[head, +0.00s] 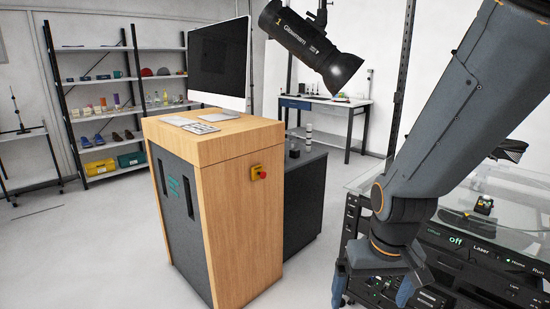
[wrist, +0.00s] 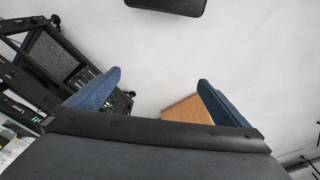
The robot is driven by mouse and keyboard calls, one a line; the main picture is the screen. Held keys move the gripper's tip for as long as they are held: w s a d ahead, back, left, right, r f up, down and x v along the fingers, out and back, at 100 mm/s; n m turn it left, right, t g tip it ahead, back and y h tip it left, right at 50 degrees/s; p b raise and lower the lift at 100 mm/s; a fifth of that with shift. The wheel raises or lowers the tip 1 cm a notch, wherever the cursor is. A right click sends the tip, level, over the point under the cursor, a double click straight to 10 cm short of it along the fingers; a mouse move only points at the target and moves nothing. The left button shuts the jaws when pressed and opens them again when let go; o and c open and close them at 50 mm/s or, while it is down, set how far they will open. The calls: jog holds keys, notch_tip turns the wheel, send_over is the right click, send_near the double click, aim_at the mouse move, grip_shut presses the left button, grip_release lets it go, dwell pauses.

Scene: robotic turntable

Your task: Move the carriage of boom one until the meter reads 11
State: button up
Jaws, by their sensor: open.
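My gripper (head: 372,288) hangs at the lower right in the head view, in front of the black machine with "Laser" and "Run" labels. Its two blue fingers also show in the wrist view (wrist: 157,98), spread wide with nothing between them. Boom one, its carriage and the meter cannot be made out in either view. A large black lamp-like cylinder (head: 308,42) marked "Glowmarn" hangs at the top middle in the head view; I cannot tell whether it belongs to a boom.
A wooden cabinet (head: 240,200) with a red stop button (head: 259,173) carries a monitor (head: 219,60). The machine panel (head: 480,250) shows a green "off". Shelves (head: 115,95) and a workbench (head: 325,104) stand behind.

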grip_shut()
dwell(0.5)
dwell(1.2)
